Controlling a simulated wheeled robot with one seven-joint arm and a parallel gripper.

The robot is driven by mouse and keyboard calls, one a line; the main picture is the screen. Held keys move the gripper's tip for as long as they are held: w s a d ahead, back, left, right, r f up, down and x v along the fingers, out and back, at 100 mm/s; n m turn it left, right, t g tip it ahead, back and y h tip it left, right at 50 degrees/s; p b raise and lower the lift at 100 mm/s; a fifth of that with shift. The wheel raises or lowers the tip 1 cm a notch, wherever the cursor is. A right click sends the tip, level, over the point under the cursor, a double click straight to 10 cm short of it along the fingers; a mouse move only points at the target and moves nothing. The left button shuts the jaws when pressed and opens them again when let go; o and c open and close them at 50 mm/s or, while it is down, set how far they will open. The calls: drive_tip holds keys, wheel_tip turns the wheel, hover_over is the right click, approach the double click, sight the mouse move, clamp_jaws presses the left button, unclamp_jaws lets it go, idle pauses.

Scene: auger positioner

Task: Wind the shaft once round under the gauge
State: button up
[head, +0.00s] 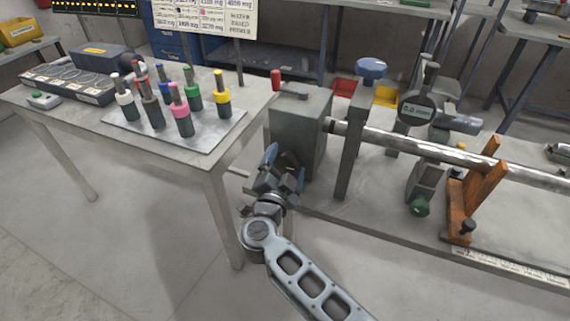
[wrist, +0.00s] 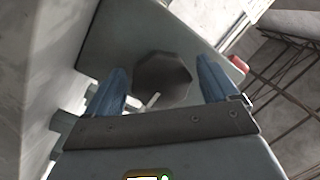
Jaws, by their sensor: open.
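The long steel shaft (head: 400,148) runs right from a grey headstock box (head: 298,125). The gauge (head: 418,108), a round dial with a small display, stands on a post over the shaft; its reading is too small to trust. My gripper (head: 284,166) is open beside the headstock's near left end. In the wrist view a dark many-sided knob (wrist: 162,78) on the grey headstock face (wrist: 110,40) shows between the blue fingers of my gripper (wrist: 160,66). The fingers stand either side of it with gaps, and I cannot tell the depth between them. A thin pale pin shows by the knob.
A red-ended lever (head: 276,80) sits on the headstock top. The table (head: 190,165) at left holds a tray (head: 150,142) of several coloured-handled tools; its edge is close to my gripper. A blue knob (head: 371,66) and an orange bracket (head: 468,200) stand along the shaft.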

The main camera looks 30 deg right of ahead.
drive_tip(key=c, duration=1)
drive_tip(key=shift+m, duration=0.3)
drive_tip(key=m+b, duration=0.1)
drive_tip(key=m, duration=0.1)
drive_tip(key=m+b, duration=0.2)
drive_tip(key=m, duration=0.1)
drive_tip(key=shift+f+m+h+b, duration=0.2)
drive_tip(key=shift+m+h+b, duration=0.1)
drive_tip(key=shift+h, duration=0.1)
drive_tip(key=m+b, duration=0.3)
drive_tip(key=m, duration=0.1)
drive_tip(key=shift+h, duration=0.4)
drive_tip(key=shift+a+r+m+b, duration=0.15)
drive_tip(key=shift+m+b, duration=0.6)
drive_tip(key=shift+m, duration=0.55)
drive_tip(key=shift+h, duration=0.3)
drive_tip(key=o, duration=1)
drive_tip(key=shift+r, duration=0.1)
